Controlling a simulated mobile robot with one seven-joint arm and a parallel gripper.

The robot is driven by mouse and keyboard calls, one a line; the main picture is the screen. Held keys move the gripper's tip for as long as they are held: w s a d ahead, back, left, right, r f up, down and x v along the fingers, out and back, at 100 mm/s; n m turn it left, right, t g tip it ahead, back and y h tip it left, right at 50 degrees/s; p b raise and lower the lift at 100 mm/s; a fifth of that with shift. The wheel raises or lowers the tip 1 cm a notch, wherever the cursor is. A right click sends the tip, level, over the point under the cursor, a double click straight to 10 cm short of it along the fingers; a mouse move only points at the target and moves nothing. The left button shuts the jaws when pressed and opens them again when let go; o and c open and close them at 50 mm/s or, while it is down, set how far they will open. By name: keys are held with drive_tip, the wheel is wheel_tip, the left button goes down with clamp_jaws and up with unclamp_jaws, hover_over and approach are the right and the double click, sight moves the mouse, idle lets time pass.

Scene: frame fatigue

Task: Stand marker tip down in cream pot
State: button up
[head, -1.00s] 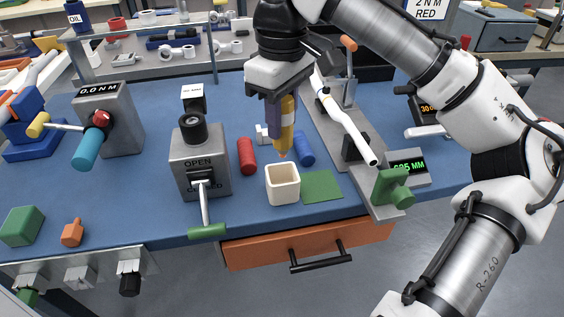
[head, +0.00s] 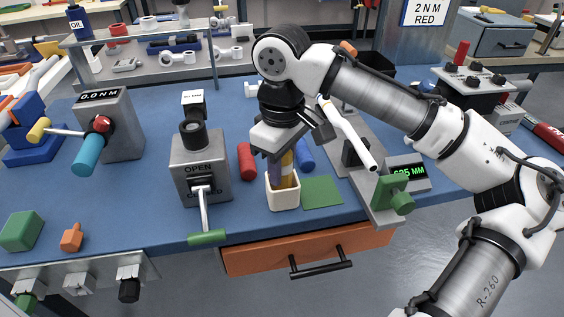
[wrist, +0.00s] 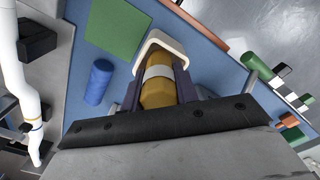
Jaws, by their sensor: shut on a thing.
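The marker is a yellow-orange cylinder (head: 287,170) with a pale band, held upright in the head view. It also shows in the wrist view (wrist: 158,92) between the two fingers. The cream pot (head: 284,199) is a small square open cup near the table's front edge, and its rim shows in the wrist view (wrist: 150,47). My gripper (head: 281,177) is shut on the marker just above the pot. The marker's lower end is inside the pot and hidden by its front wall. I cannot tell whether the tip touches the bottom.
A green square (head: 321,191) lies right of the pot. A blue cylinder (head: 304,154) and a red cylinder (head: 246,160) lie behind it. A grey lever box (head: 200,165) stands left, and a rail fixture with a green clamp (head: 394,190) stands right.

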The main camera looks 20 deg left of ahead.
drive_tip(key=shift+f, duration=0.2)
drive_tip(key=o, duration=1)
drive_tip(key=shift+c, duration=0.2)
drive_tip(key=shift+f+b, duration=0.15)
drive_tip(key=shift+b, duration=0.65)
wheel_tip(320, 180, up, 14)
drive_tip(key=s+p, duration=0.1)
drive_tip(key=p, duration=0.1)
drive_tip(key=shift+d, duration=0.1)
